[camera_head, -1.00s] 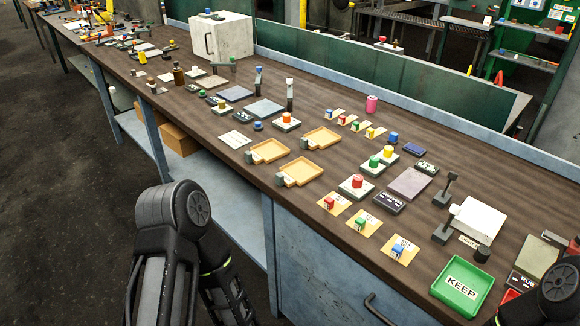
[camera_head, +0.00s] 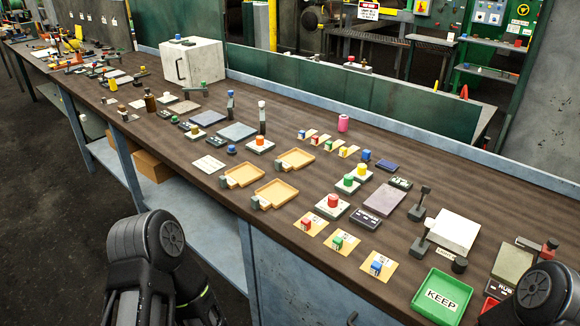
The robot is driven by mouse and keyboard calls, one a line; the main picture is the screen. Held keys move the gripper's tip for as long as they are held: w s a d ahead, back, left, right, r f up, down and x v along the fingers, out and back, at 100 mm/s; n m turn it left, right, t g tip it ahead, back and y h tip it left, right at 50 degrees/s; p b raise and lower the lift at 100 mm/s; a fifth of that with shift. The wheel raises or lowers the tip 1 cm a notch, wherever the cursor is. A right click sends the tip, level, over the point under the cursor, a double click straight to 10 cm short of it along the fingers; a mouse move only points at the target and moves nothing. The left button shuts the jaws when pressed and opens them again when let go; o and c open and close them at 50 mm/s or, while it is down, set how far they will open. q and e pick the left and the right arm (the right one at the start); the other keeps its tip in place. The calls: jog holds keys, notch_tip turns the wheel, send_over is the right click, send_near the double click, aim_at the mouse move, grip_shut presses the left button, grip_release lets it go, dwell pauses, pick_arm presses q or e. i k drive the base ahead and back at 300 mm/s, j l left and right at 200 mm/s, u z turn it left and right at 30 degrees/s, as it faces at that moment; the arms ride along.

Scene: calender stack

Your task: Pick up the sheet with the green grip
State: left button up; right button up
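A yellow sheet (camera_head: 351,240) with a small green grip block (camera_head: 338,243) lies flat near the front edge of the bench. It is the middle one of a row of 3. A sheet with a red grip (camera_head: 306,223) lies to its left and a sheet with a blue grip (camera_head: 377,265) to its right. All three are apart from each other. Parts of my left arm show at the lower left and of my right arm at the lower right. Both are away from the sheets, and neither gripper's fingers show.
A green KEEP tray (camera_head: 464,287) stands at the front right. A white block (camera_head: 453,231) with dark posts stands behind it. Orange trays (camera_head: 277,190) lie left of the sheets. A white plate with a red knob (camera_head: 333,203) sits behind the sheets. A white box (camera_head: 194,62) stands at the back.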

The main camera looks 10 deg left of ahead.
aim_at(341, 242)
jog(key=z, duration=1.65)
jog(key=k+j, duration=0.6)
jog(key=j, duration=0.15)
